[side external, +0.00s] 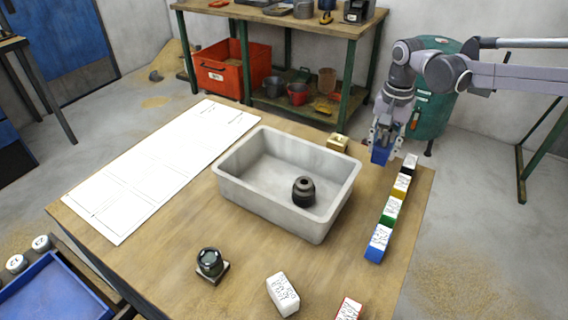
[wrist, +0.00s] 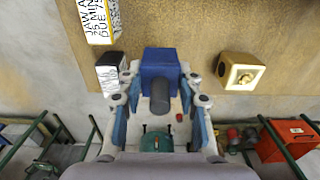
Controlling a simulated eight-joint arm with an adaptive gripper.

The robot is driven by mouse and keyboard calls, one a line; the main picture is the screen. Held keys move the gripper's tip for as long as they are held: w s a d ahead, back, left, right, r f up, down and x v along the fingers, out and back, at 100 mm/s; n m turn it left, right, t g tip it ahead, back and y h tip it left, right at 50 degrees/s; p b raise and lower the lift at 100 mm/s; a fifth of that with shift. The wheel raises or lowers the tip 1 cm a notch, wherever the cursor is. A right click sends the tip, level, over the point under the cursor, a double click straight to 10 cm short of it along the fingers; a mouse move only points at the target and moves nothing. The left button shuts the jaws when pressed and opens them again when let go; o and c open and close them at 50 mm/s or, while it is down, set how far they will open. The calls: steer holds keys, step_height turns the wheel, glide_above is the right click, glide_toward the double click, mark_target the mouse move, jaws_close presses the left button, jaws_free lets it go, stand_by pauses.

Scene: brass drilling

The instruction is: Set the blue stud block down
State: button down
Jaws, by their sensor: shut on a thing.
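The blue stud block (side external: 380,155) is in my gripper (side external: 386,138) near the far right corner of the wooden table. In the wrist view the blue block (wrist: 160,62) sits between the two fingertips (wrist: 160,92), with its dark round stud pointing back toward my palm. My gripper is shut on it. The block's underside is hidden, and I cannot tell whether it touches the table.
A brass block (side external: 338,142) stands left of my gripper. Labelled blocks line the right edge, the black one (side external: 410,162) closest. A grey tray (side external: 235,185) holds a dark round part (side external: 303,191). A white sheet (side external: 150,170) lies left.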

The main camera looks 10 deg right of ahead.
mark_target(380, 156)
steer(key=shift+f, duration=1.75)
steer(key=shift+f, duration=0.1)
steer(key=c, duration=0.9)
jaws_free()
steer(key=shift+f, duration=0.1)
